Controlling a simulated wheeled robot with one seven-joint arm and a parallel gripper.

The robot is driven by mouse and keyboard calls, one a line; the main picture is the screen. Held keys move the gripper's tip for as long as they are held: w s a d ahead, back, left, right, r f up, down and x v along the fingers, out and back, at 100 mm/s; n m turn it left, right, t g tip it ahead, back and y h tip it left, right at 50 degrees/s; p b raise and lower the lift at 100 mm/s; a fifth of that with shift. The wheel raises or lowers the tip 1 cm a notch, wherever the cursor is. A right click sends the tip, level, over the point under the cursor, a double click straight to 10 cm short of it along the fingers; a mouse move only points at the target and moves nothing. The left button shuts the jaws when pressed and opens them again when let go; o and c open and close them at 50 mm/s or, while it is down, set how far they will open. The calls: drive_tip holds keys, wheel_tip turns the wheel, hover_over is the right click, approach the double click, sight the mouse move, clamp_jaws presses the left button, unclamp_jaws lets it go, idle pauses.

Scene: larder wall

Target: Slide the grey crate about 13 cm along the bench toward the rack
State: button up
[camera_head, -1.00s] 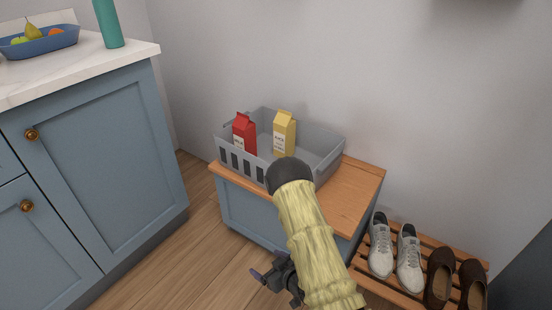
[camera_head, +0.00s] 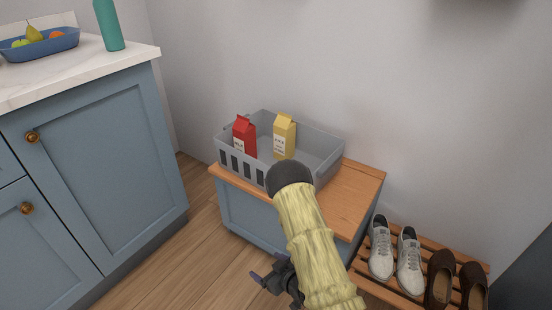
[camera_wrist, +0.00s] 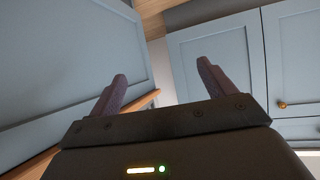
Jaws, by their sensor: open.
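The grey crate (camera_head: 320,150) stands upright on the wooden top of the blue bench (camera_head: 358,190), toward its left part and near the wall. A red carton (camera_head: 244,138) and a yellow carton (camera_head: 284,137) stand in it. My arm hides part of the crate's near side. My gripper (camera_head: 258,279) is low in front of the bench, apart from the crate. In the wrist view my gripper (camera_wrist: 162,72) has its two fingers spread, with nothing between them. The crate is not in the wrist view. The slatted rack (camera_head: 452,243) is on the floor right of the bench.
White shoes (camera_head: 409,262) and brown shoes (camera_head: 440,278) sit on the rack. Bare bench top lies right of the crate. A blue cabinet (camera_head: 110,170) at the left carries a fruit bowl (camera_head: 40,45) and a green bottle (camera_head: 109,25). Open floor separates cabinet and bench.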

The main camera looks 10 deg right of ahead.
drive_tip(key=shift+w+r, duration=0.1)
drive_tip(key=shift+r, duration=0.1)
drive_tip(key=c, duration=0.6)
drive_tip(key=d+r, duration=0.1)
drive_tip(key=r, duration=0.1)
drive_tip(key=w+r+h+p, duration=0.1)
drive_tip(key=r, duration=0.1)
drive_tip(key=w+d+r+g+h+p, duration=0.1)
drive_tip(key=r, duration=0.1)
drive_tip(key=shift+w+d+r+m, duration=0.25)
drive_tip(key=shift+d+m, duration=0.05)
drive_tip(key=shift+m, duration=0.1)
clamp_jaws()
drive_tip(key=s+d+r+m+g+h+p, duration=0.1)
drive_tip(key=d+r+m+g+h+p, duration=0.2)
drive_tip(key=r, duration=0.6)
drive_tip(key=s+d+r+m+g+p, duration=0.1)
drive_tip(key=s+r+g, duration=0.1)
drive_tip(key=s+r, duration=0.5)
drive_tip(key=s+d+r+m+g+h+p, duration=0.1)
drive_tip(key=s+d+r+g+p, duration=0.1)
drive_tip(key=s+r, duration=0.5)
wheel_tip(320, 180, up, 2)
drive_tip(key=shift+s+r+m+h, duration=0.15)
drive_tip(key=shift+r+m+h, duration=0.05)
drive_tip(key=shift+m+h, duration=0.1)
